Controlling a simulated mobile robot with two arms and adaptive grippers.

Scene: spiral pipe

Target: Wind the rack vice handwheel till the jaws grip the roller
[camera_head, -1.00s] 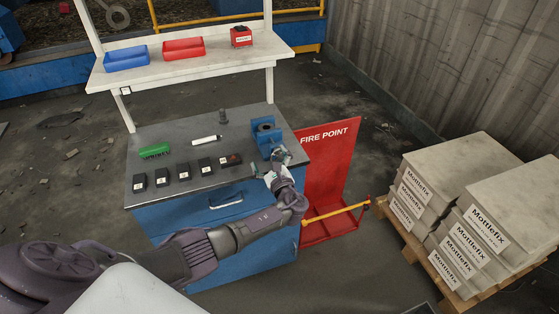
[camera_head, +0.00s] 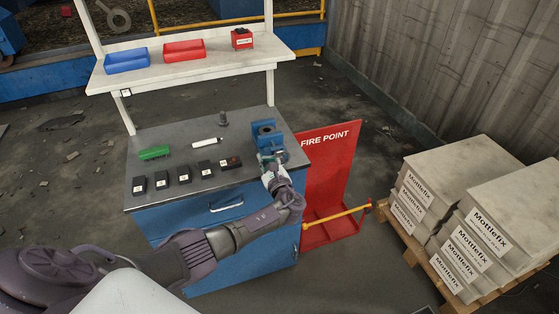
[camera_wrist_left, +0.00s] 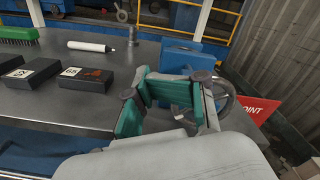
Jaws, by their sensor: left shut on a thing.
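The blue rack vice (camera_head: 264,135) stands at the right end of the grey bench top, and its blue body (camera_wrist_left: 190,58) also shows in the left wrist view. Its grey handwheel (camera_wrist_left: 233,101) is on the near side, partly hidden behind my fingers. My left gripper (camera_head: 271,166) is at the handwheel, with its teal-padded fingers (camera_wrist_left: 166,88) shut on part of it. Whether the vice jaws touch a roller is too small and hidden to tell. I cannot make out the roller for sure. My right gripper is not in view.
Several black labelled blocks (camera_head: 183,175), a green brush (camera_head: 154,153), a white marker-like cylinder (camera_head: 207,141) and a small grey post (camera_head: 223,118) are on the bench. A red fire point board (camera_head: 330,175) stands to the right, beside a pallet of boxes (camera_head: 470,235).

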